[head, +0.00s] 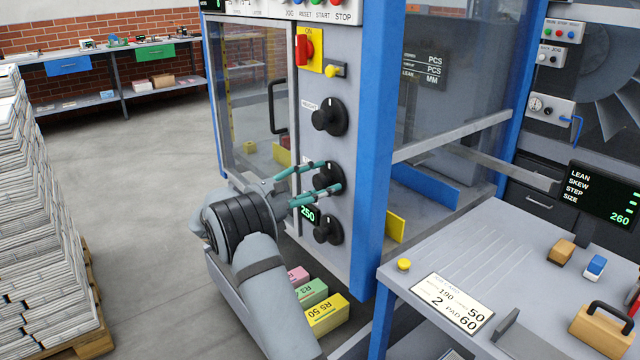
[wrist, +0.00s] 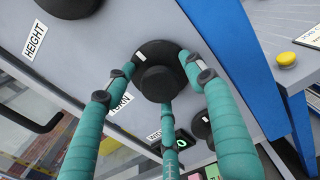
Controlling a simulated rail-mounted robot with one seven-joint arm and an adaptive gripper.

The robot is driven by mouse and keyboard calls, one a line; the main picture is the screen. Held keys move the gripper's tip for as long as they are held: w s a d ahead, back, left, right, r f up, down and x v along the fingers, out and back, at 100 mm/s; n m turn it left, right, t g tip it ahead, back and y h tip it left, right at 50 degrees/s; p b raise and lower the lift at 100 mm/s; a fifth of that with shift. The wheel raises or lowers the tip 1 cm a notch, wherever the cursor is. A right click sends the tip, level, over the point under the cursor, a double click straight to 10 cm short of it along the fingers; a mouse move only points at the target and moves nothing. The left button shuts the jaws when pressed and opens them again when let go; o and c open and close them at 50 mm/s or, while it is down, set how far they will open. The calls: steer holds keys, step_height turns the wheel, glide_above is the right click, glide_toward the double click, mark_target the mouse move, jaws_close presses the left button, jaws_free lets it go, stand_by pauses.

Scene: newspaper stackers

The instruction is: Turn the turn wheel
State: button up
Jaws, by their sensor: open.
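The turn wheel is the black round knob (head: 327,178) in the middle of a column of three on the grey control panel. In the wrist view the knob (wrist: 157,82) has a white mark on its rim and a partly hidden label ending in "URN". My gripper (head: 332,177) has teal fingers and is open. In the wrist view its three fingers (wrist: 160,77) are spread around the knob, left, right and below. I cannot tell whether they touch it.
Another black knob (head: 329,117) sits above, labelled HEIGHT in the wrist view. A lower knob (head: 327,229) is beside a green display reading 250. A red switch (head: 304,48) is higher up. A blue post (head: 372,130) stands close on the right, and a grey table (head: 500,240) beyond it.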

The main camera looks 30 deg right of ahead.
steer(key=shift+c, duration=0.6)
steer(key=c, duration=1)
